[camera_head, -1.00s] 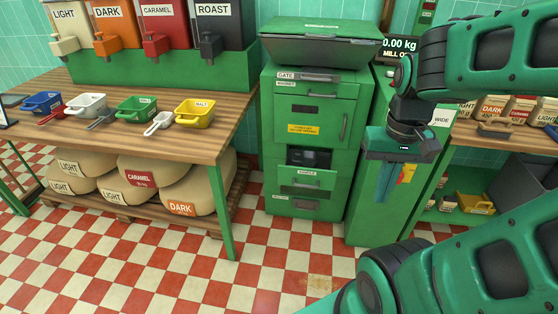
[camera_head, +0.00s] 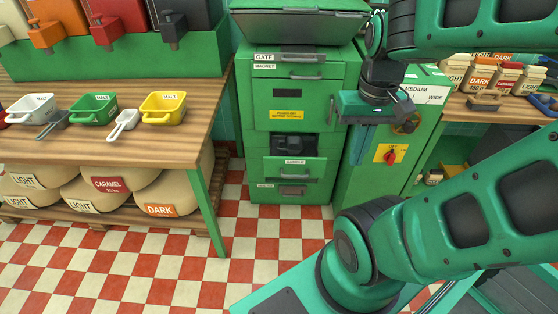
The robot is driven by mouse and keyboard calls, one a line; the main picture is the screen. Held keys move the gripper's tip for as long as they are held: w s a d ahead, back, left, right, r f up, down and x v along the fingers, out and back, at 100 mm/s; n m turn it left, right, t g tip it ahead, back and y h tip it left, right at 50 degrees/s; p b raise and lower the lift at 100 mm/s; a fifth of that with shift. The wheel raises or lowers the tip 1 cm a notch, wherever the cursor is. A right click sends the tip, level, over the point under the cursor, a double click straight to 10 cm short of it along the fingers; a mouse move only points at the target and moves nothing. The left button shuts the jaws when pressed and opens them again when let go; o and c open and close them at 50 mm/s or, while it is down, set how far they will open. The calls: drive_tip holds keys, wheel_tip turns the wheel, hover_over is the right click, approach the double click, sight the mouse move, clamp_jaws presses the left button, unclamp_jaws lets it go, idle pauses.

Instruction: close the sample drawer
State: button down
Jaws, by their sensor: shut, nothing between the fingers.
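The sample drawer (camera_head: 294,168) is in the lower part of the green cabinet (camera_head: 258,105) in the head view. Its front carries a "SAMPLE" label and a metal handle. It stands pulled out, with a dark opening and a dark object (camera_head: 293,145) showing above its front. My gripper (camera_head: 357,160) points down, to the right of the drawer and in front of the green machine beside the cabinet. It is shut and empty, and appears apart from the drawer.
A wooden table (camera_head: 190,125) with coloured scoops stands at the left, with sacks (camera_head: 113,188) beneath it. A green machine with a red knob (camera_head: 390,156) stands right of the cabinet. The checkered floor (camera_head: 190,262) before the cabinet is clear.

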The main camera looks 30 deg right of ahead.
drive_tip(key=w+d+f+n+t, duration=0.25)
drive_tip(key=w+f+n, duration=0.55)
drive_tip(key=w+f, duration=0.45)
drive_tip(key=n+t, duration=0.5)
drive_tip(key=n, duration=0.3)
approach(276, 162)
drive_tip(key=shift+y, duration=0.3)
drive_tip(key=x, duration=0.4)
drive_tip(key=shift+s+a+f, duration=0.2)
drive_tip(key=shift+s+a, duration=0.1)
drive_tip(key=shift+w+d, duration=0.45)
drive_tip(key=shift+w, duration=0.15)
